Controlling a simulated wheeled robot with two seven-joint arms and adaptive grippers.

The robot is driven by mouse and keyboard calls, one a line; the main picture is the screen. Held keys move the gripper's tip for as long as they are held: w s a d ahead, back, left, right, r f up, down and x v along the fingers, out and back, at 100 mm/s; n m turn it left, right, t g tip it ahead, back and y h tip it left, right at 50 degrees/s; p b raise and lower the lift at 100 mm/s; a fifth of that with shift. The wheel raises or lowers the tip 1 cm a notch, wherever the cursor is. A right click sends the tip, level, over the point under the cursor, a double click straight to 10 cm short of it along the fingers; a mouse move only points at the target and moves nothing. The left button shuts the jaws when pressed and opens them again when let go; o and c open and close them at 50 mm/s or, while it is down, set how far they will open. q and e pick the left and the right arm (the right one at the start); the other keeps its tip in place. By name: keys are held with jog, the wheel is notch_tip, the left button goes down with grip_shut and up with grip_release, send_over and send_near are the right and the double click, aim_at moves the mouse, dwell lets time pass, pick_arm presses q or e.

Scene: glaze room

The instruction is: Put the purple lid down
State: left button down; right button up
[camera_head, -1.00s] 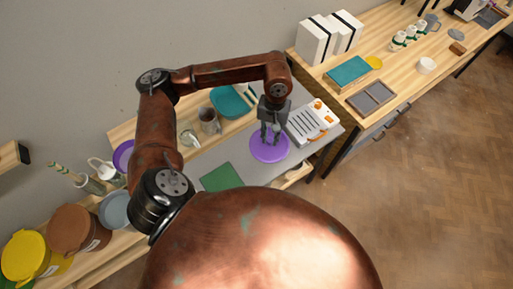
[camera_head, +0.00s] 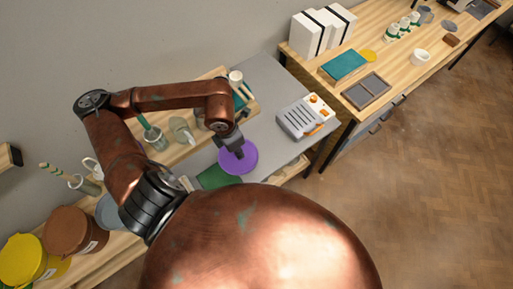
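The purple lid (camera_head: 245,162) is a flat round disc over the grey tabletop (camera_head: 262,75), partly covering the right end of a green mat (camera_head: 214,179). My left gripper (camera_head: 237,151) points down at the lid's upper middle and appears shut on it, probably at a knob that the fingers hide. I cannot tell whether the lid touches the surface or hangs just above it. My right gripper is not in view.
A grey and white box with orange parts (camera_head: 305,117) stands right of the lid. Behind my arm are a jar with a green handle (camera_head: 155,138) and a glass jar (camera_head: 181,130). A yellow bucket (camera_head: 22,258) and brown bucket (camera_head: 72,230) stand at left.

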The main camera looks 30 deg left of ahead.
pick_arm(q)
jog(key=n, duration=0.1)
jog(key=s+n, duration=0.1)
jog(key=n, duration=0.1)
jog(key=shift+s+a+f, duration=0.15)
jog(key=shift+s+a, duration=0.05)
jog(key=shift+a, duration=0.05)
jog(key=shift+s+a+n+y, duration=0.1)
jog(key=shift+s+n+y, duration=0.2)
jog(key=shift+n, duration=0.5)
jog(key=shift+w+f, duration=0.1)
jog(key=shift+w, duration=0.15)
jog(key=w+f, duration=0.1)
jog(key=w, duration=0.2)
jog(key=w+f, duration=0.1)
jog(key=w, duration=0.2)
jog(key=w+f+p, duration=0.1)
jog(key=w+f, duration=0.1)
jog(key=w, duration=0.1)
jog(key=shift+d, duration=0.4)
jog(key=w+f, duration=0.3)
jog(key=f, duration=0.2)
jog(key=shift+w, duration=0.35)
jog(key=shift+w+d+f, duration=0.1)
jog(key=shift+w+f, duration=0.2)
notch_tip(320, 180, down, 3)
jog(key=shift+f, duration=0.1)
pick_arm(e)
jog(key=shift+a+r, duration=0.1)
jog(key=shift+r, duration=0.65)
